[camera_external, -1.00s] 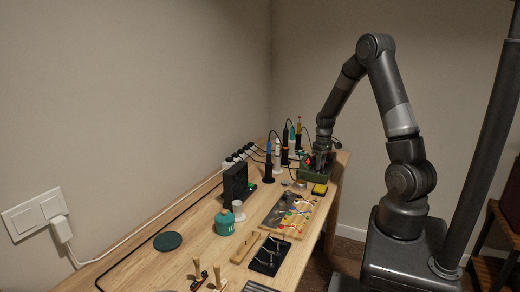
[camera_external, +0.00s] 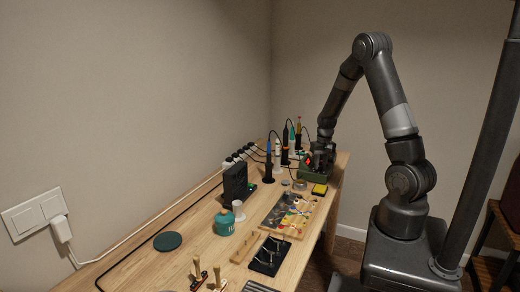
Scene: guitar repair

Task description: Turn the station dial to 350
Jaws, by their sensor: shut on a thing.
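The soldering station is a green box (camera_external: 310,173) with a small red display (camera_external: 308,160), at the far right end of the wooden table. My gripper (camera_external: 318,166) is down at the front of the station, shut on what appears to be its dial. The dial itself is hidden by the gripper, and its setting and the display's digits are too small to read.
Soldering irons in stands (camera_external: 268,162) and a power strip (camera_external: 240,155) with cables stand left of the station. A yellow sponge (camera_external: 319,189) lies just in front. A parts mat (camera_external: 290,213), black fan box (camera_external: 235,182) and teal bottle (camera_external: 225,222) are nearer on the table (camera_external: 205,240).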

